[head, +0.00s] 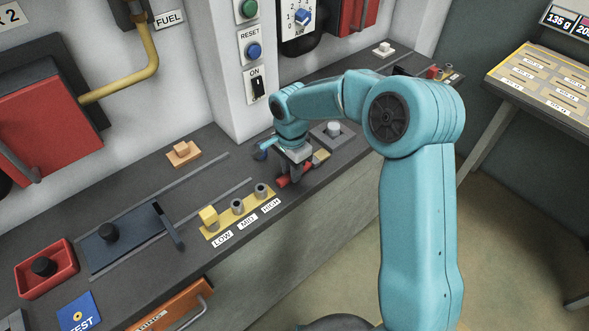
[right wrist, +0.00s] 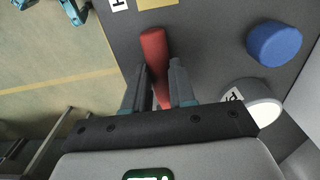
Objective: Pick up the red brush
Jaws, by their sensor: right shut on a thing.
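The red brush (head: 283,182) is at the front edge of the dark counter, just right of the HIGH post. In the right wrist view, the red brush (right wrist: 154,46) runs lengthwise between the fingers, with its thicker end sticking out past them. My right gripper (head: 294,172) points down over the counter and is shut on the brush. The right gripper (right wrist: 160,75) has one finger on each side of it. I cannot tell whether the brush touches the counter. The gripper hides part of it. My left gripper does not show.
A yellow strip (head: 225,229) with several posts lies left of the brush. A blue object (head: 262,151) stands behind the gripper, and a white knob (head: 333,128) on a grey base is to the right. A blue slider plate (head: 124,236) and red tray (head: 47,283) are farther left.

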